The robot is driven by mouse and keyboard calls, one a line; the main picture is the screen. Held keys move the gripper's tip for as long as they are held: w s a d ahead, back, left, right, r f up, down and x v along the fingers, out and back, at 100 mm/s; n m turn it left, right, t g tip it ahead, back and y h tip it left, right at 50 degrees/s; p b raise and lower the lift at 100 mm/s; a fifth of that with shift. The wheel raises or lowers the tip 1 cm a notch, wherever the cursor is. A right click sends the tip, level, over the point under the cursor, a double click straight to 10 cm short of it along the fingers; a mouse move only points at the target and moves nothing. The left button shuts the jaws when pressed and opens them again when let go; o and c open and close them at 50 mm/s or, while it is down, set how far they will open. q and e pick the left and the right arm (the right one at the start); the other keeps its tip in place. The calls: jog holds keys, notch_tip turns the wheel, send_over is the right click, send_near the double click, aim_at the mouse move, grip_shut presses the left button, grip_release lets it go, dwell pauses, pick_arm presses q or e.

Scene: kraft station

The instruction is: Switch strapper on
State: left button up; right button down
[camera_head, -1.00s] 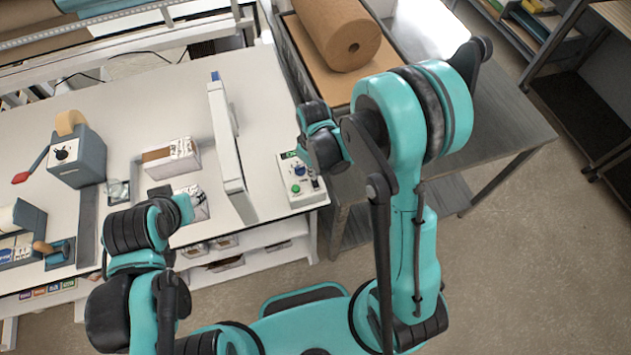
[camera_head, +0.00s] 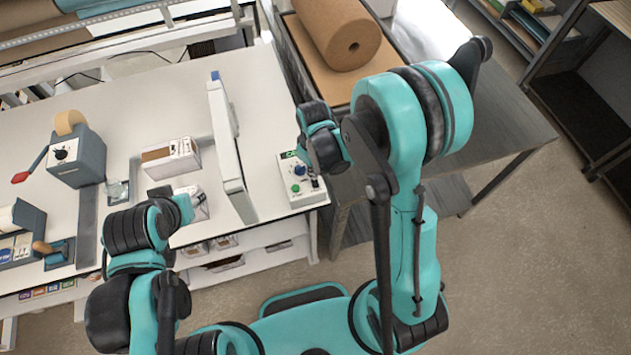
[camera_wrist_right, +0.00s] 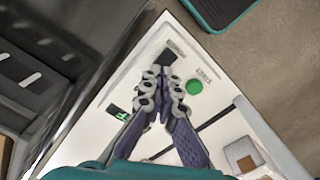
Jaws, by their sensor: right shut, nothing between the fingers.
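A tall pale upright panel (camera_head: 228,145) stands left of the control panel. Small boxes (camera_head: 172,160) and a grey tape dispenser (camera_head: 78,157) are farther left. A brown paper roll (camera_head: 338,35) lies behind. The floor at the right is clear.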

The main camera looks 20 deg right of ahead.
jog(key=shift+f+b, duration=0.9)
jog(key=shift+f, duration=0.1)
jog(key=shift+r, duration=0.15)
jog(key=shift+r+p, duration=2.3)
jog(key=shift+r, duration=1.15)
